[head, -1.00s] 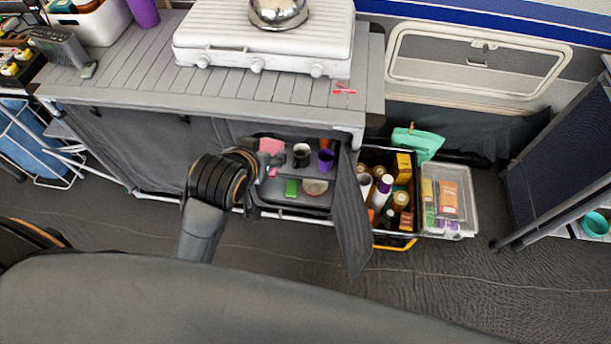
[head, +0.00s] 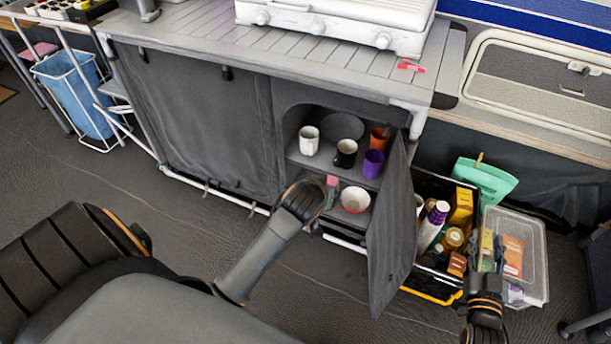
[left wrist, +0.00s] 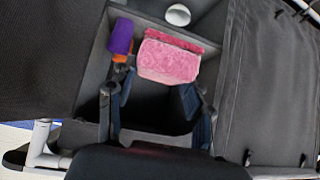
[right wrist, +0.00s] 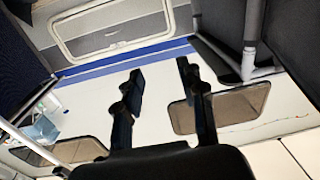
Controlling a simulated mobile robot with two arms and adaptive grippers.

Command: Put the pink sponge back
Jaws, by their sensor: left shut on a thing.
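The pink sponge (left wrist: 168,62) shows between the fingers of my left gripper (left wrist: 160,95) in the left wrist view. The gripper is shut on it. In the head view my left gripper (head: 312,192) is at the front of the open cabinet, and a small pink patch (head: 332,181) shows beside its tip, mostly hidden by it. The open cabinet (head: 292,122) has an upper and a lower shelf. My right gripper (head: 487,262) is in front of the crate and far from the sponge; in the right wrist view (right wrist: 156,80) its fingers are apart and empty.
A white mug (head: 309,140), black mug (head: 345,152), purple cup (head: 373,163) and orange cup (head: 379,138) stand on the upper shelf. A bowl (head: 355,199) is below. The cabinet's fabric flap (head: 391,235) hangs open at right, beside a full black crate (head: 433,181).

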